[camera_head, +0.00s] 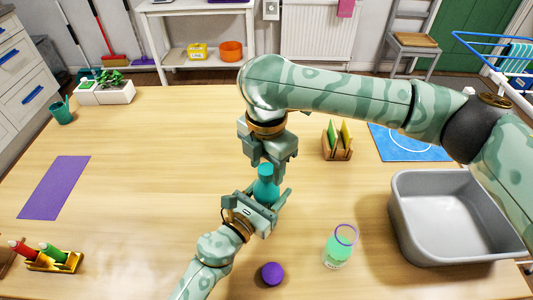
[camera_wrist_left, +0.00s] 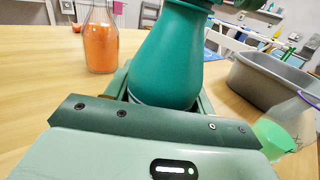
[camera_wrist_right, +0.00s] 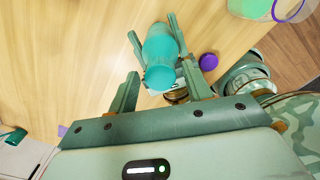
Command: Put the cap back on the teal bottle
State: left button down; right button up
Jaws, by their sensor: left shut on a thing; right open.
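The teal bottle (camera_head: 265,188) stands roughly upright above the table in my left gripper (camera_head: 268,195), which is shut around its lower part. The bottle's wide body fills the middle of the left wrist view (camera_wrist_left: 172,60). My right gripper (camera_head: 268,158) is open, pointing down just above the bottle's top. In the right wrist view, the bottle (camera_wrist_right: 160,45) shows between and beyond its fingers; I cannot tell whether they touch it. A small round purple piece (camera_head: 272,273), which looks like the cap, lies on the table near the front edge. It also shows in the right wrist view (camera_wrist_right: 208,61).
A green cup with a purple rim (camera_head: 338,250) stands right of the purple piece. A grey basin (camera_head: 402,215) is at the right. A wooden holder (camera_head: 338,154) stands behind. An orange bottle (camera_wrist_left: 101,45) shows in the left wrist view.

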jog(key=shift+f, duration=0.1)
jog(key=c, duration=1)
jog(key=shift+c, duration=0.2)
jog(key=o, duration=1.2)
notch_tip(320, 180, up, 12)
